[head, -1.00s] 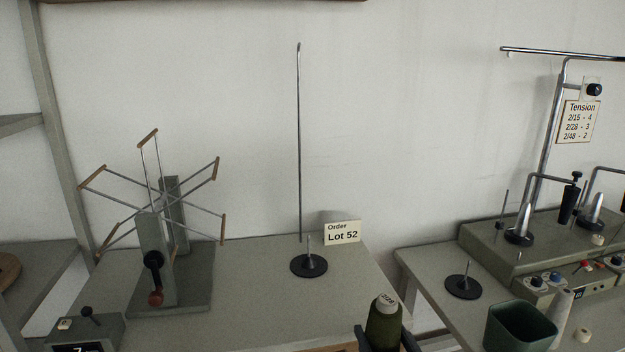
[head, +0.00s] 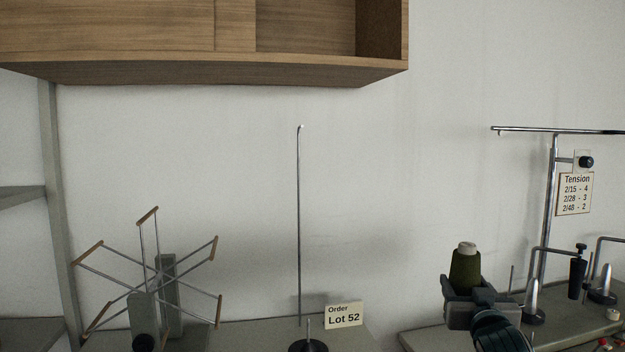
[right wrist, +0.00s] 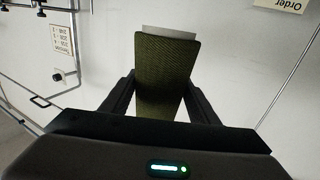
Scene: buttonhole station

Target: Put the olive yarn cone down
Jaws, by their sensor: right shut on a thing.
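The olive yarn cone (head: 466,269) is upright with a pale tip, held by my right gripper (head: 465,284) in the head view. The gripper is shut around the cone, in front of the wall and above the right-hand table's left end. In the right wrist view the cone (right wrist: 166,75) sits between the two dark fingers of the gripper (right wrist: 163,98). My left gripper is in neither current view.
A black disc stand with a short pin (head: 309,346) is by the "Lot 52" card (head: 343,315) on the left table. A yarn winder (head: 150,280) stands left. A wooden cabinet (head: 200,70) hangs above. Machine spindles and a rail (head: 560,131) are at right.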

